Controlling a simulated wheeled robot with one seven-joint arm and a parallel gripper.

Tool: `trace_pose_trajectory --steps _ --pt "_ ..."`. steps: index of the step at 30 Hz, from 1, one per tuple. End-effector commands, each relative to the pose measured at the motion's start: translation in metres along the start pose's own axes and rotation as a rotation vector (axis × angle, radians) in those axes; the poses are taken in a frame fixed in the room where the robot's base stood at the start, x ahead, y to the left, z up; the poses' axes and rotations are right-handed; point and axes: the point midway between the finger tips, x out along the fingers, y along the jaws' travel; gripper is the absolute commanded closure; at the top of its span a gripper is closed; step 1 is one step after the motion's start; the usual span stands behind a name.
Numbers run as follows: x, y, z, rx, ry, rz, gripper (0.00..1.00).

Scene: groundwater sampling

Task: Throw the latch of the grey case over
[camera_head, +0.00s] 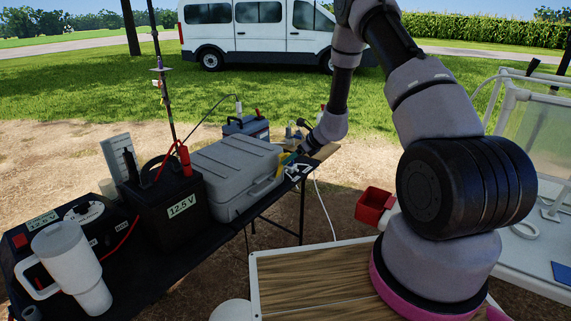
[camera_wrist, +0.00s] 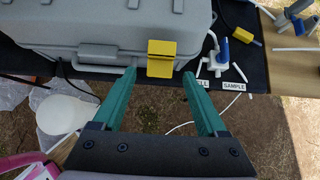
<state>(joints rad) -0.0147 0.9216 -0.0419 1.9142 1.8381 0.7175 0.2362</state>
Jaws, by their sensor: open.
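The grey case (camera_head: 232,165) lies on the black table with its lid down; its front also fills the upper left of the wrist view (camera_wrist: 90,22). A yellow latch (camera_wrist: 160,52) sits on its front edge, right of the grey carry handle (camera_wrist: 100,56). My gripper (camera_wrist: 161,73) has two green fingers and is open and empty. In the wrist view the fingertips lie on either side of the latch's lower part. I cannot tell whether they touch it. In the head view the gripper is small at the case's right end, and the latch is hard to make out.
A blue-and-white valve (camera_wrist: 218,50) and white tubing lie right of the case, near a SAMPLE label (camera_wrist: 234,86). A black battery (camera_head: 168,205) and a white mug (camera_head: 72,265) stand left of the case. A red bin (camera_head: 374,206) is right of the table.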

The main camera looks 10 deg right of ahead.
Motion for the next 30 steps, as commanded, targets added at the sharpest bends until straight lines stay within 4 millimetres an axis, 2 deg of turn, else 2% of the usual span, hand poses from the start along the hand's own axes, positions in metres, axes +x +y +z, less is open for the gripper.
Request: trace_pose_trajectory --steps 3,6,16,17,21,22,23,27,30 --pt "-0.020 -0.001 0.001 0.000 -0.002 -0.001 0.25" --pt "-0.029 0.000 0.001 0.001 -0.001 -0.001 0.25" --pt "-0.034 0.000 0.000 0.000 -0.001 0.000 0.25" --pt "-0.034 0.000 0.000 0.000 -0.001 0.000 0.29" --pt "-0.037 0.000 -0.010 0.000 -0.017 0.012 0.82" --pt "-0.039 0.000 -0.016 0.001 -0.029 0.018 0.94" --pt "-0.042 0.000 -0.024 0.001 -0.043 0.025 1.00" --pt "-0.063 0.000 -0.060 -0.003 -0.146 0.048 1.00" --pt "-0.080 -0.001 -0.080 -0.003 -0.223 0.040 1.00"
